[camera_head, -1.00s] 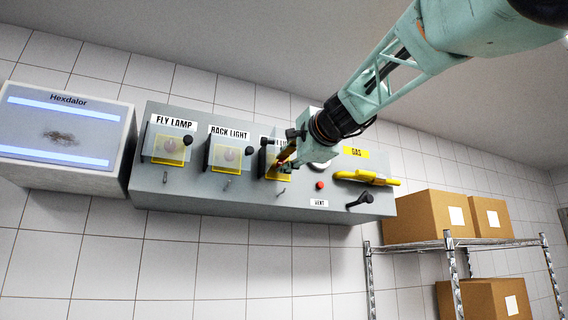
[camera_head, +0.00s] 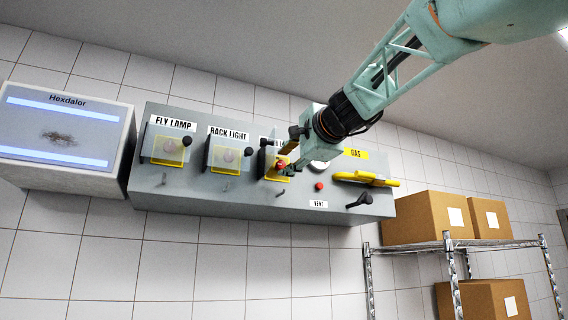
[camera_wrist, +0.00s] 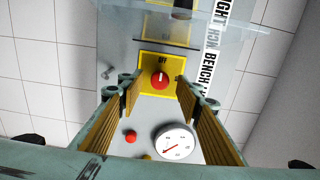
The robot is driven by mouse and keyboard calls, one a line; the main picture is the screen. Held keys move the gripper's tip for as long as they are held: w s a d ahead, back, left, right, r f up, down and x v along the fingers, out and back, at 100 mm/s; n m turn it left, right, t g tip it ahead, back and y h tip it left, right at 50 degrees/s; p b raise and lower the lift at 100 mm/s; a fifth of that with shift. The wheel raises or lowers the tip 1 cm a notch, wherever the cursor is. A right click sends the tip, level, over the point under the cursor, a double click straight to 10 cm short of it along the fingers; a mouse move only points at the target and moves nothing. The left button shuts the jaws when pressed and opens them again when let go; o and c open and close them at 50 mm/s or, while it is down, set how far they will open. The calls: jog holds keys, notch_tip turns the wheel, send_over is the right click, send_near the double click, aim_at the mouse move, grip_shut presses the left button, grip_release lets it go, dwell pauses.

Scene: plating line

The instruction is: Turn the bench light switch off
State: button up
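The bench light switch is a red round knob (camera_wrist: 160,78) with a white mark on a yellow plate (camera_wrist: 148,62) marked OFF. The mark lies in line with the word OFF. The knob also shows in the head view (camera_head: 281,165), third from the left on the grey panel. Its clear cover (camera_wrist: 195,26) stands swung out beside the plate, leaving the knob bare. My gripper (camera_wrist: 158,88) is open and empty, a finger on either side of the knob, with gaps between. In the head view my gripper (camera_head: 287,160) partly hides the plate and label.
Covered fly lamp (camera_head: 167,148) and rack light (camera_head: 226,154) switches sit to the left. A gauge (camera_wrist: 174,142), a red button (camera_wrist: 131,136), a yellow gas handle (camera_head: 365,178) and a black vent lever (camera_head: 362,200) lie to the right. Shelved boxes (camera_head: 430,215) stand farther right.

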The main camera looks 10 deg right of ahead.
jog(key=s+d, duration=0.2)
jog(key=s, duration=0.7)
jog(key=shift+s, duration=0.35)
dwell(0.5)
jog(key=s+a+f+n+g+b, duration=0.1)
jog(key=s+a+f+n+g, duration=0.15)
jog(key=s+f, duration=0.7)
jog(key=s+a+f+n+g, duration=0.2)
jog(key=f+n, duration=0.1)
jog(key=f, duration=1.4)
jog(key=s+a+f+n+g+b, duration=0.1)
jog(key=s+a+f+n+g, duration=0.3)
jog(key=f, duration=0.9)
jog(key=s+d+f+n+g+h, duration=0.1)
jog(key=s+d+f+n+g, duration=0.1)
jog(key=s+f, duration=1.1)
jog(key=s+d+f+n+g+h, duration=0.2)
jog(key=s+d+f+n+g, duration=0.1)
jog(key=s+f, duration=1.1)
notch_tip(320, 180, down, 4)
jog(key=shift+s+d+r+n+b, duration=0.2)
jog(key=shift+d+n+b, duration=0.2)
jog(key=shift+d+n, duration=0.25)
jog(key=shift+w, duration=0.1)
jog(key=shift+c, duration=0.8)
